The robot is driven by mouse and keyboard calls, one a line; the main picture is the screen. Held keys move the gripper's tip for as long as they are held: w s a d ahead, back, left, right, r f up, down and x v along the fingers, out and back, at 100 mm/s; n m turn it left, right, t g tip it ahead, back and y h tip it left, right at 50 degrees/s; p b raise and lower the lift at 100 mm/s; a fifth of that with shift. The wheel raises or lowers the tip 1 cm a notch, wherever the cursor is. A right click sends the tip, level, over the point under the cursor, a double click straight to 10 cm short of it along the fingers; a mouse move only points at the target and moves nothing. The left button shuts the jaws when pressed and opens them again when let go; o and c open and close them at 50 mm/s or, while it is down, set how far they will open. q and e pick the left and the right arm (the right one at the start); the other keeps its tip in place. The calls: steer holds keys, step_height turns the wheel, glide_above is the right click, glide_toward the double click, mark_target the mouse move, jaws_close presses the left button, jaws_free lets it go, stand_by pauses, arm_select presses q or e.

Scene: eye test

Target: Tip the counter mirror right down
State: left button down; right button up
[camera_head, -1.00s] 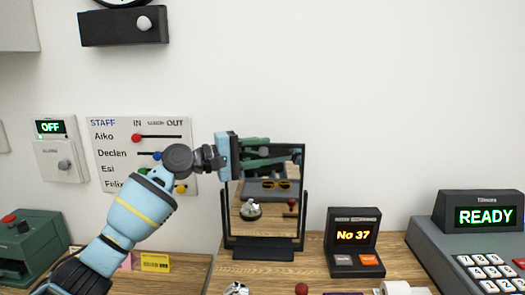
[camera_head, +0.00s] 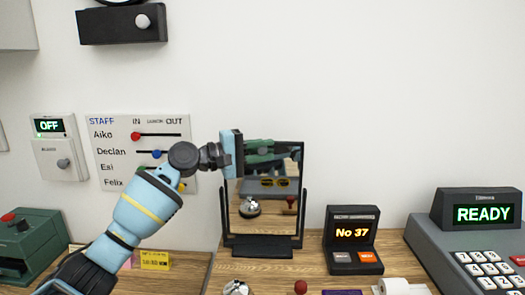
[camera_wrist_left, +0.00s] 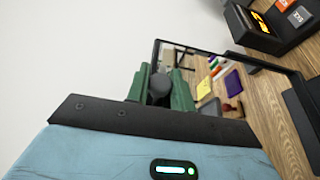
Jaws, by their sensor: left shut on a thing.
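The counter mirror (camera_head: 275,222) stands on a dark base on the wooden counter, in a black frame between two side posts. It looks close to upright and reflects a bell, yellow glasses and green parts. My left gripper (camera_head: 237,153) is at the mirror's upper left edge and is shut on it. In the left wrist view, green fingers (camera_wrist_left: 160,90) show at the frame of the mirror (camera_wrist_left: 205,54); the exact contact is hard to see. My right gripper is not in view.
A number display (camera_head: 352,234) and a grey till (camera_head: 465,245) stand right of the mirror. A bell (camera_head: 237,288) and a red knob (camera_head: 300,287) are in front. The staff board (camera_head: 120,160) hangs behind my arm. A green machine (camera_head: 35,240) is at left.

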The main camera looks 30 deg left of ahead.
arm_select(q)
steer(key=s+m, duration=0.1)
steer(key=s+d+f+m+h+b, duration=0.1)
steer(key=s+d+f+m+t+b, duration=0.1)
steer(key=s+m, duration=0.1)
steer(key=c, duration=1.3)
jaws_free()
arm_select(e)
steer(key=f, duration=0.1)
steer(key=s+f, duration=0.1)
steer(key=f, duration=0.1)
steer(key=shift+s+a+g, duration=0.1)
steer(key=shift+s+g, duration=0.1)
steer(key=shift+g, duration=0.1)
arm_select(q)
steer(key=shift+b+v, duration=1.1)
steer(key=shift+v, duration=2.85)
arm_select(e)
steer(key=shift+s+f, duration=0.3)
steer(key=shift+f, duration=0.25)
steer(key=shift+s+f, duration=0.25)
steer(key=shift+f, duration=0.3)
